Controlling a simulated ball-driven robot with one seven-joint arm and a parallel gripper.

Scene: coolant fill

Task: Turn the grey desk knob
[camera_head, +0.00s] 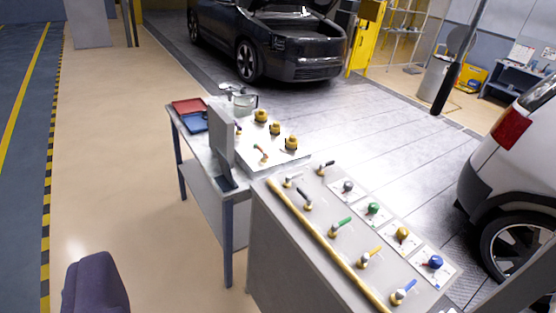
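The grey knob (347,187) sits on a light square plate near the far end of the sloped grey desk (290,230), right of centre in the head view. It is the farthest in a row with a green knob (373,209), a yellow knob (402,233) and a blue knob (435,262). Small red marks show on the plates. The grey knob's exact angle is too small to read. My gripper does not show in this view, and nothing touches the knob.
Levers, including a green-handled one (341,226), line the desk beside a yellow rail (325,240). A side table (207,165) with trays and brass fittings adjoins it. A dark chair back (95,285) stands lower left. A white car (520,160) is at right. The left floor is clear.

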